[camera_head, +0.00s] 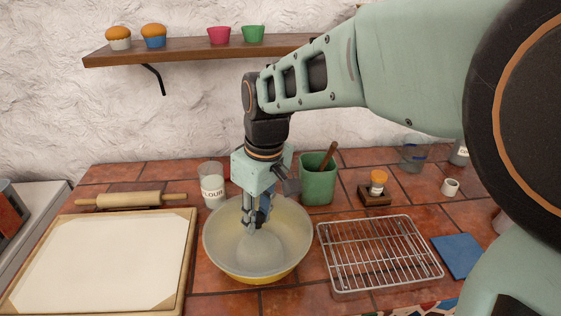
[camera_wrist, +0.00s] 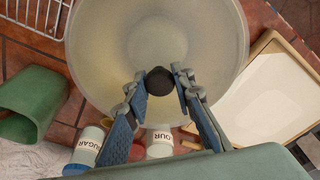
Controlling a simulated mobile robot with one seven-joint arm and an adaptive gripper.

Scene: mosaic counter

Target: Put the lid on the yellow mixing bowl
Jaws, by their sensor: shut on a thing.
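The yellow mixing bowl (camera_head: 262,280) stands on the tiled counter near the middle, its yellow side showing only low at the front. The lid (camera_head: 222,243) is a wide, round, translucent disc over the bowl; it also fills the upper middle of the wrist view (camera_wrist: 105,50). The lid has a dark knob (camera_wrist: 160,81). My gripper (camera_head: 254,226) points down over the lid and is shut on the knob, whose sides lie between the fingertips (camera_wrist: 160,77). I cannot tell whether the lid's edge touches the bowl's rim or hangs just above it.
A flour jar (camera_head: 213,187) and a green crock (camera_head: 318,180) stand close behind the bowl. A wire rack (camera_head: 378,252) lies close at right, a pastry board (camera_head: 100,262) and rolling pin (camera_head: 131,201) at left. A blue cloth (camera_head: 458,256) lies far right.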

